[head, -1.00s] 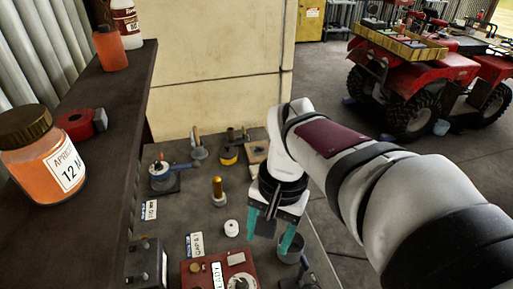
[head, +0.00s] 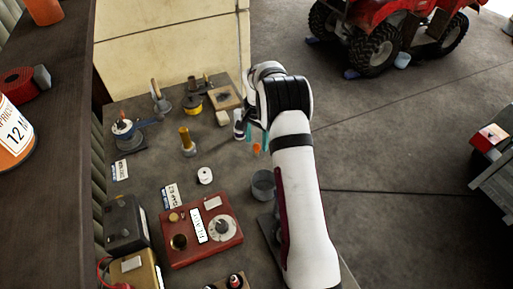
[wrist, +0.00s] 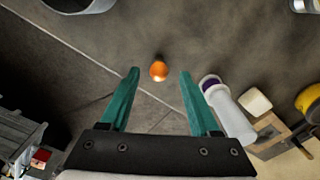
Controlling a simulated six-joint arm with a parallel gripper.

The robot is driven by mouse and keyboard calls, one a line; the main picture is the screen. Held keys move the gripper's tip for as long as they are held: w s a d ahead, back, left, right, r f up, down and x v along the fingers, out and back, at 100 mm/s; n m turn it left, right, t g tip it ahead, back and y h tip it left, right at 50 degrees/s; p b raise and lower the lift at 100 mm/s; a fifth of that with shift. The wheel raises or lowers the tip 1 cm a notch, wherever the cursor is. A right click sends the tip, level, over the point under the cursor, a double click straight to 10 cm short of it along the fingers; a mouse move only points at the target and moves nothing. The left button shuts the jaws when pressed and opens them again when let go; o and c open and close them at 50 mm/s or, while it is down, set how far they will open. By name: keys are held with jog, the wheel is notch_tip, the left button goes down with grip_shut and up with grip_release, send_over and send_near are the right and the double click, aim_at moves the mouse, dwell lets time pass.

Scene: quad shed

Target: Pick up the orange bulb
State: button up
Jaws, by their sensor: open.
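The orange bulb (wrist: 158,70) shows in the wrist view, framed between my fingertips and a little beyond them. In the head view the bulb (head: 256,149) is a small orange spot just below my teal fingers. My gripper (wrist: 159,74) is open, with a finger on each side of the bulb in the picture and nothing held. In the head view my gripper (head: 257,137) is mostly hidden by my wrist. I cannot tell how far the fingertips are above the bulb.
A white cylinder with a purple end (wrist: 229,112) lies close to one finger. A grey cup (head: 263,183) stands in front of the bulb.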

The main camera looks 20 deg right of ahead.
aim_at(257, 144)
notch_tip(257, 144, down, 4)
jog(key=shift+s+f, duration=0.1)
grip_shut()
dwell(0.4)
